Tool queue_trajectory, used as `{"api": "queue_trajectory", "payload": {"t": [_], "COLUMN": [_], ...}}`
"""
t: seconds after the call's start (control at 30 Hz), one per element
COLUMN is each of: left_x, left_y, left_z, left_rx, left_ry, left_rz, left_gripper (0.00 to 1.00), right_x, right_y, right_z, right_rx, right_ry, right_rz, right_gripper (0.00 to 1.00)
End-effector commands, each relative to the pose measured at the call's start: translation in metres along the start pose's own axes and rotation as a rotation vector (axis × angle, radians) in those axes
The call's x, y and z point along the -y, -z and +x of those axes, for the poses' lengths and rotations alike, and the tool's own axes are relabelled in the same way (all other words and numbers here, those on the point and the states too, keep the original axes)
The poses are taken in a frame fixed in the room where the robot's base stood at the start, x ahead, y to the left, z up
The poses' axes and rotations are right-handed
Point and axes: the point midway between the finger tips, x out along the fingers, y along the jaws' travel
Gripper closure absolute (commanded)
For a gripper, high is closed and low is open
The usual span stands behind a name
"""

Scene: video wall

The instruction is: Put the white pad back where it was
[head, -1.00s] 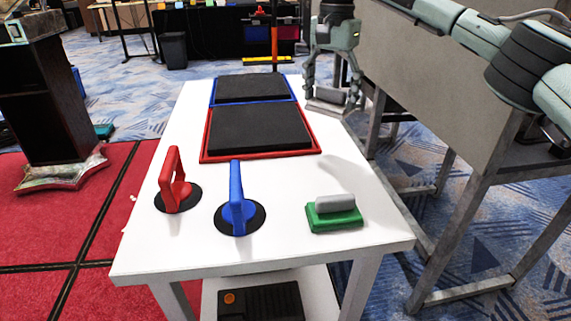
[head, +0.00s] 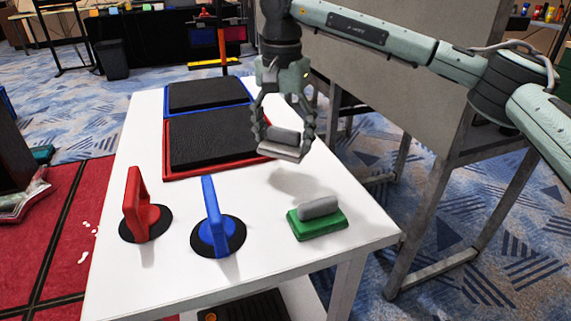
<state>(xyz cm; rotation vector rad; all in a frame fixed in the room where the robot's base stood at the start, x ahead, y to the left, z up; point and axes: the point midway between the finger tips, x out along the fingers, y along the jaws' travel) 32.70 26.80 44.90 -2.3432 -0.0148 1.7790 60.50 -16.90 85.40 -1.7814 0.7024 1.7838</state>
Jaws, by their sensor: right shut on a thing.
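The white pad (head: 280,152), a pale block with a grey handle on top, hangs in my right gripper (head: 283,136). The gripper points down and its fingers are shut on the grey handle. The pad is above the white table (head: 270,260), near the right side of the red-framed tray, with a shadow on the tabletop below it. A green pad (head: 335,222) with a similar grey handle stands on the table, nearer and a little to the right. My left gripper is not in view.
A red suction handle (head: 137,205) and a blue one (head: 212,220) stand at the front left. Red-framed (head: 176,176) and blue-framed (head: 168,100) trays with black panels lie behind them. A grey panel on legs (head: 420,110) stands right of the table.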

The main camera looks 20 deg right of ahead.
Motion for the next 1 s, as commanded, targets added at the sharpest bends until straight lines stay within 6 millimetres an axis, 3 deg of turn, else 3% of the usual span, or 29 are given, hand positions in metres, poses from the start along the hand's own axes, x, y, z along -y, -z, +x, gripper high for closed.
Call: {"api": "queue_trajectory", "payload": {"t": [0.2, 0.57, 0.93, 0.97, 1.0], "left_x": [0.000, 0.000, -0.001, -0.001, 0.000], "left_y": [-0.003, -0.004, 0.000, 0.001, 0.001], "left_z": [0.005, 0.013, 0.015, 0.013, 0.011], "left_rx": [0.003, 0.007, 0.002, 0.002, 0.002], "left_ry": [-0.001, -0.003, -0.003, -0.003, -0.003], "left_rz": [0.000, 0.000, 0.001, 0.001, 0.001], "left_gripper": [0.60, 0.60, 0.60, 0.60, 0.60], "right_x": [-0.014, -0.015, -0.014, -0.014, -0.014], "right_y": [-0.015, -0.016, -0.016, -0.016, -0.016], "right_z": [0.012, 0.052, 0.056, 0.055, 0.055], "right_rx": [0.000, 0.000, -0.001, -0.001, -0.001], "right_ry": [0.002, 0.000, 0.002, 0.002, 0.001], "right_rz": [0.000, 0.002, 0.001, 0.001, 0.001], "right_gripper": [0.52, 0.52, 0.52, 0.22, 0.17]}}
